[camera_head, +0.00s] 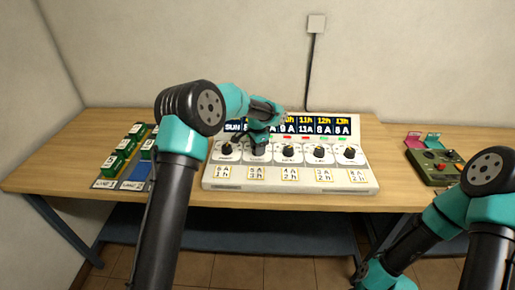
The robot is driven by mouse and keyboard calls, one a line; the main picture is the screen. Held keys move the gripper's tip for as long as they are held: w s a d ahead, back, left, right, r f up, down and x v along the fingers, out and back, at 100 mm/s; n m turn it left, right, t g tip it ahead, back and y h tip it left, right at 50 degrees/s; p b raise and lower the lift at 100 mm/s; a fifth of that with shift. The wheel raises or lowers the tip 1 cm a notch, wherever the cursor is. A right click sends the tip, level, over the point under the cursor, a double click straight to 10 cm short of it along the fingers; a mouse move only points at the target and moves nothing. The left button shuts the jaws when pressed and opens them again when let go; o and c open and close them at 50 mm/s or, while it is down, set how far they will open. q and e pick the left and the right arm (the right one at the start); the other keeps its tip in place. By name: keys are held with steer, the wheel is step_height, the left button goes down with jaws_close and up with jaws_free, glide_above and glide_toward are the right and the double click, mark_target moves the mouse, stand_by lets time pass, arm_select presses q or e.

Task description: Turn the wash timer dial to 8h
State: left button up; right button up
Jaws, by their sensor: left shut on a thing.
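A white control panel (214,183) stands on the wooden table, with a row of several black dials along its front. My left gripper (259,146) points down onto the second dial from the left (257,150) and is shut on it. The gripper covers most of that dial, so its pointer and setting are hidden. The small labels under the dials are too small to read, so I cannot tell which is the wash timer. My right gripper (372,274) is low at the bottom edge, in front of the table, and its jaws do not show clearly.
A display strip (325,126) along the panel's back is partly covered by my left arm. Green blocks sit on trays (106,183) at the left. A green box (437,167) with knobs stands at the right. The table between panel and box is clear.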

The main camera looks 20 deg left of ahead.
arm_select(q)
steer(key=n, duration=0.4)
steer(key=shift+n, duration=2)
steer(key=o, duration=0.9)
step_height(320, 180, up, 18)
steer(key=shift+f, duration=0.25)
